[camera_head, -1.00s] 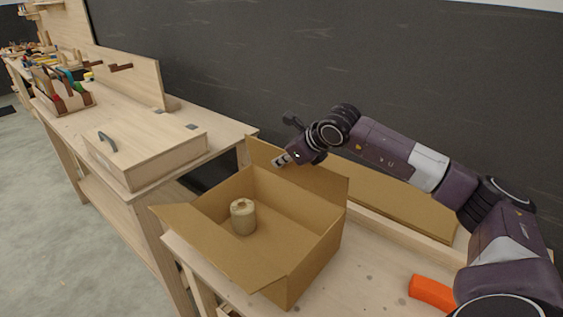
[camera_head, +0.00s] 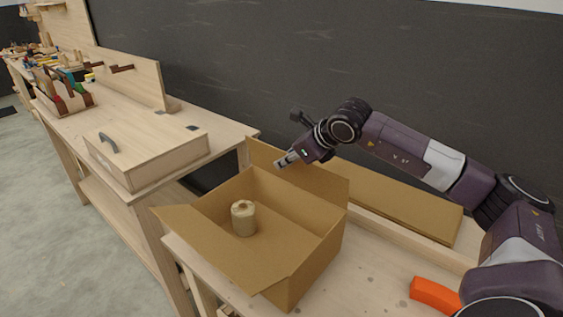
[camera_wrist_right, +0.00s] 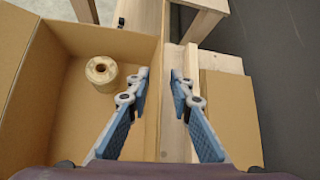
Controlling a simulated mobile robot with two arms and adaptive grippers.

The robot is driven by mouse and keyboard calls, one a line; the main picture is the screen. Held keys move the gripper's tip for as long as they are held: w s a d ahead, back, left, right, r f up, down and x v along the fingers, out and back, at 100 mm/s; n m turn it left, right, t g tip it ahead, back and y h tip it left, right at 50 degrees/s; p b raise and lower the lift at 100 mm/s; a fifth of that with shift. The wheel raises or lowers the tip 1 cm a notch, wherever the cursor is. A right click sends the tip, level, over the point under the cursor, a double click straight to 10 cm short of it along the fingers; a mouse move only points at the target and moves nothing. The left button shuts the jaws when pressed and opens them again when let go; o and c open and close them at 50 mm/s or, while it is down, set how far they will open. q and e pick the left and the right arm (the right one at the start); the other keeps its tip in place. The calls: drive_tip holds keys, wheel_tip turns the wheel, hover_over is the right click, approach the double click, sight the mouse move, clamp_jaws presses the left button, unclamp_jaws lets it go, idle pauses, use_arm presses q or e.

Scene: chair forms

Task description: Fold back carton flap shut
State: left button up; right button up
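The open cardboard carton (camera_head: 318,262) stands on the workbench, with its front flap (camera_head: 225,252) folded outward. Its back flap (camera_head: 318,180) stands up, leaning, along the rear edge. My right gripper (camera_head: 283,162) is at the upper left part of the back flap, close to its top edge. In the right wrist view the gripper (camera_wrist_right: 160,82) is open, with a wide gap between its blue-padded fingers. The rear side of the carton shows as a narrow brown strip (camera_wrist_right: 151,125) near the left finger; I cannot tell whether they touch. My left gripper is out of view.
A pale spool-like roll (camera_head: 243,218) stands inside the carton. Flat cardboard (camera_head: 395,200) lies behind it near the dark wall. An orange object (camera_head: 434,294) lies on the bench at right. A wooden box (camera_head: 150,155) sits on the neighbouring bench.

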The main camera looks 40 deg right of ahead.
drive_tip(key=v, duration=0.9)
drive_tip(key=shift+c, duration=0.2)
